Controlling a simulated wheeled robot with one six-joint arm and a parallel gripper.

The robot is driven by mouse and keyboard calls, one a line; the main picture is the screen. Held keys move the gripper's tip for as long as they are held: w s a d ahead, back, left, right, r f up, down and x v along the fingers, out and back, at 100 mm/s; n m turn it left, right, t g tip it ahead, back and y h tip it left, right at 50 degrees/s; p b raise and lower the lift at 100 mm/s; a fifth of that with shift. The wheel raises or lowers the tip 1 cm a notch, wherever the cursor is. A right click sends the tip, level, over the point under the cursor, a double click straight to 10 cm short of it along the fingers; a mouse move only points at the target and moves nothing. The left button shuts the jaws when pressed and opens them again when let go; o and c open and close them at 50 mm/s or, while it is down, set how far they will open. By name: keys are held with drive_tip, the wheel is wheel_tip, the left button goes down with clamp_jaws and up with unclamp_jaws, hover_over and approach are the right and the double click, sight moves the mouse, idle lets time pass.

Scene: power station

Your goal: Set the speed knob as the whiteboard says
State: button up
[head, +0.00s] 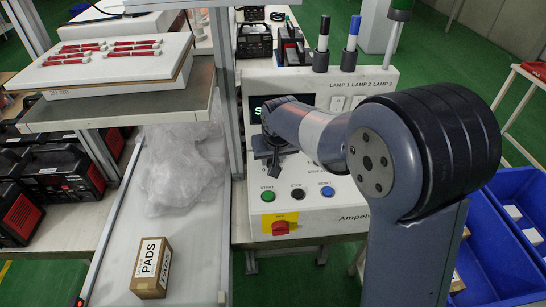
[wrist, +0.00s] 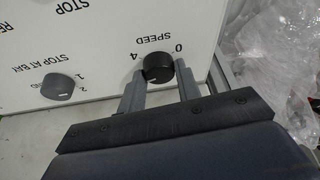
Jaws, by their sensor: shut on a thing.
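The speed knob (wrist: 157,67) is a round black knob under the printed word SPEED on a white control panel (wrist: 105,50), which appears upside down in the wrist view. The numbers 4 and 0 show beside it; other numbers are hidden. My gripper (wrist: 158,78) has one finger on each side of the knob and is shut on it. A small pale mark shows on the knob, but I cannot read its setting. In the head view my gripper (head: 270,162) is at the panel's left side, and my arm hides much of the panel. No readable whiteboard instruction is in view.
A grey STOP AT BAY knob (wrist: 58,87) sits beside the speed knob. Below are green (head: 268,196), black (head: 298,194) and blue (head: 327,191) buttons and a red emergency stop (head: 281,227). Plastic wrap (head: 180,175) and a PADS box (head: 151,267) lie left.

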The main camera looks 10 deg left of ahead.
drive_tip(key=m+h, duration=0.1)
drive_tip(key=m, duration=0.1)
drive_tip(key=m+b, duration=0.1)
drive_tip(key=m, duration=0.1)
drive_tip(key=shift+a+f+h, duration=0.1)
drive_tip(key=shift+a+h, duration=0.1)
drive_tip(key=shift+h, duration=0.2)
drive_tip(key=shift+m+h+b, duration=0.75)
drive_tip(key=shift+m+h, duration=0.15)
drive_tip(key=shift+m, duration=1.6)
drive_tip(key=o, duration=1)
drive_tip(key=shift+c, duration=0.2)
drive_tip(key=shift+a+r, duration=0.1)
drive_tip(key=shift+r, duration=0.15)
